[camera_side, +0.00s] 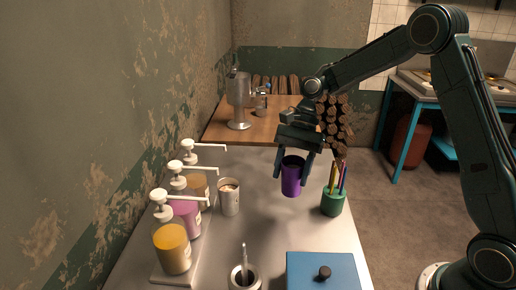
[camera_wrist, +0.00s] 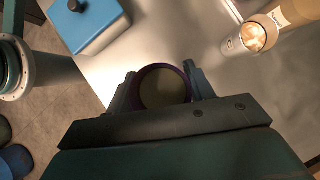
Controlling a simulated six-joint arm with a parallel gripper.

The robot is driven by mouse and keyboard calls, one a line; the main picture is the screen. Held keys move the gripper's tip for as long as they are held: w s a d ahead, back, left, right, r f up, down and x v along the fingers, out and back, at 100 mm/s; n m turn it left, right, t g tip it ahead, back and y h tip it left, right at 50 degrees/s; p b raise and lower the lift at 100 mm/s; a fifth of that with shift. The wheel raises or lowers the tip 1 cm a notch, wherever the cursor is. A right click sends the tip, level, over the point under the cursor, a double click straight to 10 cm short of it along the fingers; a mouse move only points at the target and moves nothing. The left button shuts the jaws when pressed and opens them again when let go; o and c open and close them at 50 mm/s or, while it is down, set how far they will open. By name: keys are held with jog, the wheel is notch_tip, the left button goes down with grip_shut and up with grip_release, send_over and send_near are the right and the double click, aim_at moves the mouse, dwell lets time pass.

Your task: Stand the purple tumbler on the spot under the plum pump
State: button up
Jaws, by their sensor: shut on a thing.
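The purple tumbler (camera_side: 291,178) is upright between the fingers of my gripper (camera_side: 293,170), which is shut on it. In the wrist view the tumbler (camera_wrist: 163,86) shows its dark round mouth between the two fingers (camera_wrist: 160,90). It appears to be held above the metal counter; the exact gap cannot be told. Three pump bottles stand in a row at the left. The plum pump (camera_side: 185,214) is the middle one, with pinkish-purple contents and a white nozzle (camera_side: 203,198) pointing right. The spot under that nozzle is not clearly visible.
A light cup (camera_side: 229,197) stands between the pumps and the tumbler. A yellow pump (camera_side: 172,248) is in front and a tan pump (camera_side: 197,185) behind. A green pencil holder (camera_side: 332,203), blue box (camera_side: 322,271) and metal pot (camera_side: 244,277) stand nearby. The mid-counter is bare.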

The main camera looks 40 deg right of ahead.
jog(key=s+a+m+t, duration=0.3)
jog(key=s+m, duration=0.3)
jog(key=s, duration=0.1)
jog(key=shift+s+a+m+t, duration=0.25)
jog(key=shift+s+m+t, duration=0.05)
jog(key=shift+m+t, duration=0.1)
jog(key=shift+a+r, duration=0.1)
jog(key=w+a+f, duration=0.3)
jog(key=w+a, duration=1)
jog(key=shift+w+a, duration=0.2)
jog(key=shift+w, duration=0.1)
jog(key=shift+f, duration=0.1)
